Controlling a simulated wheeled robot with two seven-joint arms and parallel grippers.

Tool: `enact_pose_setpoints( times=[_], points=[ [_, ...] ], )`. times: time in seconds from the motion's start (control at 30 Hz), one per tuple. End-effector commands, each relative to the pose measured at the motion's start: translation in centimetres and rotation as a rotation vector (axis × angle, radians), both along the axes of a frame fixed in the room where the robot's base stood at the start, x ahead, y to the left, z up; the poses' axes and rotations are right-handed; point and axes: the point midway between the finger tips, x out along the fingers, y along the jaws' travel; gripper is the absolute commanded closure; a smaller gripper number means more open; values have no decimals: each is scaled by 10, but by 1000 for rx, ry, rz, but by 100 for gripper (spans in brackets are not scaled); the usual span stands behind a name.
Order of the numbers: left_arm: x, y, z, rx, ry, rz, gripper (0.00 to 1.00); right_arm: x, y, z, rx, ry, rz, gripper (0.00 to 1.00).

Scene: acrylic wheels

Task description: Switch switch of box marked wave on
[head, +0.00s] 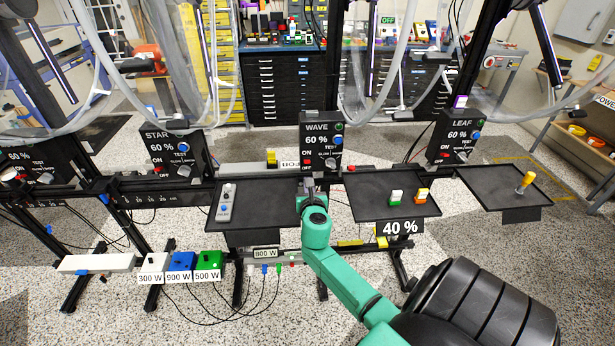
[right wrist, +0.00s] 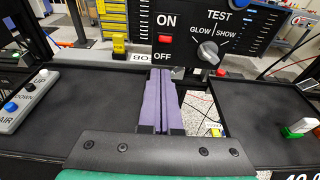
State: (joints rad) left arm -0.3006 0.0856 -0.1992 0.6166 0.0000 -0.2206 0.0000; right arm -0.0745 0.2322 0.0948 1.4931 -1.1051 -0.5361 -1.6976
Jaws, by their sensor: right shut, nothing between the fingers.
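The black box marked WAVE (head: 320,142) stands upright behind the trays in the middle of the head view. It shows "60 %", an ON/OFF switch and a TEST knob (head: 331,162). In the right wrist view the red switch (right wrist: 165,39) sits between ON and OFF; its position is unclear. The grey knob (right wrist: 208,52) is to its right. My right gripper (head: 308,184) is just below and in front of the box's lower left part. Its purple fingers (right wrist: 162,72) are together and empty, with tips appearing below the OFF label. My left gripper is not in view.
Boxes marked STAR (head: 176,154) and LEAF (head: 456,136) stand either side. A left tray (head: 250,236) holds a grey remote (head: 226,203). A right tray (head: 367,208) holds green and orange switches. Hanging clear tubes and black posts surround the boxes.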

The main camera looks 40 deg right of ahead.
Motion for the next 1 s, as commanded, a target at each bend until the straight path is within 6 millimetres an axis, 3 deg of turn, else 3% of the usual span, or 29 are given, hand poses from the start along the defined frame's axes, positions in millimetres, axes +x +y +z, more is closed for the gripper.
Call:
enact_pose_setpoints(
  times=[0.03, 0.23, 0.83, 0.93, 1.0],
  points=[
    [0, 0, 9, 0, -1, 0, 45, -8, 6, 12, -1, 0, 1, 100],
    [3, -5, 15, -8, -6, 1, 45, -28, 21, 31, -2, 1, 0, 100],
    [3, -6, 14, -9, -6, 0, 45, -31, 23, 34, -1, 1, -1, 100],
    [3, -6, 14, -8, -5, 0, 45, -32, 24, 23, 34, 5, -2, 100],
    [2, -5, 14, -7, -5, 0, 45, -34, 28, -6, 136, 10, -11, 100]
  ],
)
